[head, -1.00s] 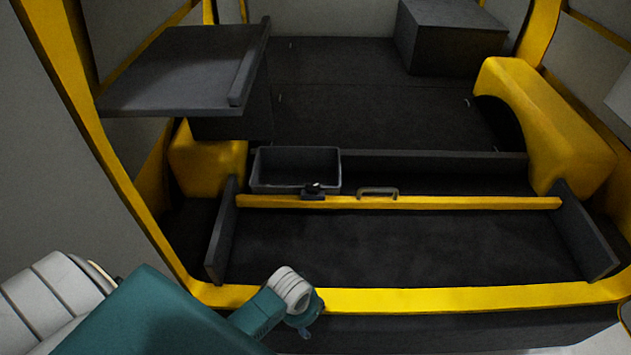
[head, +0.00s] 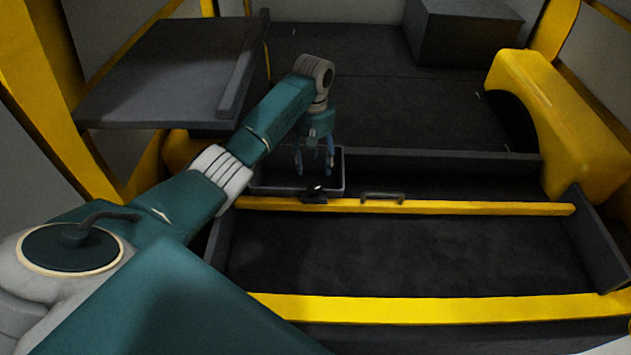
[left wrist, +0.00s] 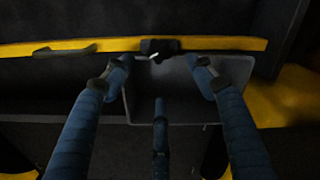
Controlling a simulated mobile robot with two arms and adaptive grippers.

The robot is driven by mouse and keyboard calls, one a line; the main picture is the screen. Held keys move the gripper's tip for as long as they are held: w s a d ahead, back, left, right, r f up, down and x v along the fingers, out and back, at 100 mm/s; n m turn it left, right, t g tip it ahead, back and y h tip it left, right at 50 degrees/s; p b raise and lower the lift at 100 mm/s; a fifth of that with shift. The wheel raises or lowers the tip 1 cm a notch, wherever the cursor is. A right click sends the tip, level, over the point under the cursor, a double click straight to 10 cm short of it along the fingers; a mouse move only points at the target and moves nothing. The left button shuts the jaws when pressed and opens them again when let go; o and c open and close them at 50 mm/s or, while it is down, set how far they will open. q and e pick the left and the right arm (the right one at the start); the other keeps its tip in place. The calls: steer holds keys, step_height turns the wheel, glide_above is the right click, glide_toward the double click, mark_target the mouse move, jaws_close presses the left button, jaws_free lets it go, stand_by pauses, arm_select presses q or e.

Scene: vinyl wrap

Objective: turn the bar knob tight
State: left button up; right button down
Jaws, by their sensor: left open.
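The black bar knob (head: 316,193) sits on the yellow bar (head: 430,207) at the front edge of the grey bin. It also shows in the left wrist view (left wrist: 160,48), near the top middle, with a small white mark on it. My left gripper (head: 314,172) is open and empty, fingers pointing down over the bin, close behind the knob and apart from it. In the left wrist view its fingers (left wrist: 160,85) spread on both sides below the knob. My right gripper is not in view.
The grey bin (head: 340,170) lies under my gripper. A handle (head: 382,197) is on the yellow bar to the right of the knob. A dark shelf (head: 160,75) stands at the left. The floor in front of the bar (head: 400,255) is clear.

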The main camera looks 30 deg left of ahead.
mark_target(314, 189)
arm_select(q)
steer(key=f, duration=1)
steer(key=shift+s+d, duration=0.15)
steer(key=shift+d, duration=0.05)
steer(key=c, duration=1.2)
